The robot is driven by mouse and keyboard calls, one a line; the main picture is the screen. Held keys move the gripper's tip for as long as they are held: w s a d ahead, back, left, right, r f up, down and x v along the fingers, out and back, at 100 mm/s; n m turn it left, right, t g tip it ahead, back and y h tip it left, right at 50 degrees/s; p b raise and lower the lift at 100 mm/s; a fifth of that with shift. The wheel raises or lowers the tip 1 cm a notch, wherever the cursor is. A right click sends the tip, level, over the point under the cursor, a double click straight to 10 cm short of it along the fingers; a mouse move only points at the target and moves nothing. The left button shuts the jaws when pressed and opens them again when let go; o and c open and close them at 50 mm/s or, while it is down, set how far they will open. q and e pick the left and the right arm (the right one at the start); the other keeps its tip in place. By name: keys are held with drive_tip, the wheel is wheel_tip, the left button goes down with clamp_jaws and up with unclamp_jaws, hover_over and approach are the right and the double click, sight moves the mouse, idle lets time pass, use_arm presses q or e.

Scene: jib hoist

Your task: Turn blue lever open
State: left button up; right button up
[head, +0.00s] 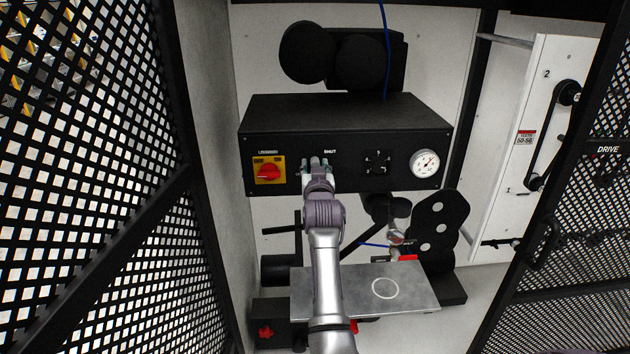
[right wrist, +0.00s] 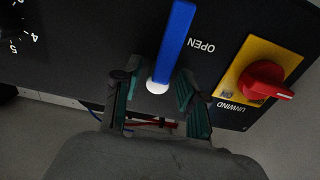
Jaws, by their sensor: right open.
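The blue lever (right wrist: 176,40) shows in the right wrist view, running from a white hub (right wrist: 157,87) to the top edge of the picture. The word OPEN is printed upside down to the right of it. My right gripper (right wrist: 154,84) is open, with one finger on each side of the hub; I cannot tell whether either touches it. In the head view, my right gripper (head: 318,163) is at the front of the black control box (head: 345,118), beside the word SHUT, and hides the lever. My left gripper is not in view.
A red rotary knob on a yellow plate (head: 269,170) is left of my gripper in the head view. A small black dial (head: 377,162) and a white gauge (head: 424,164) are to the right. A grey plate (head: 420,292) lies below. Mesh panels (head: 90,130) flank both sides.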

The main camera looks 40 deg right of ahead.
sight(314, 143)
wheel_tip(314, 143, up, 5)
drive_tip(key=shift+r, duration=0.2)
idle(0.6)
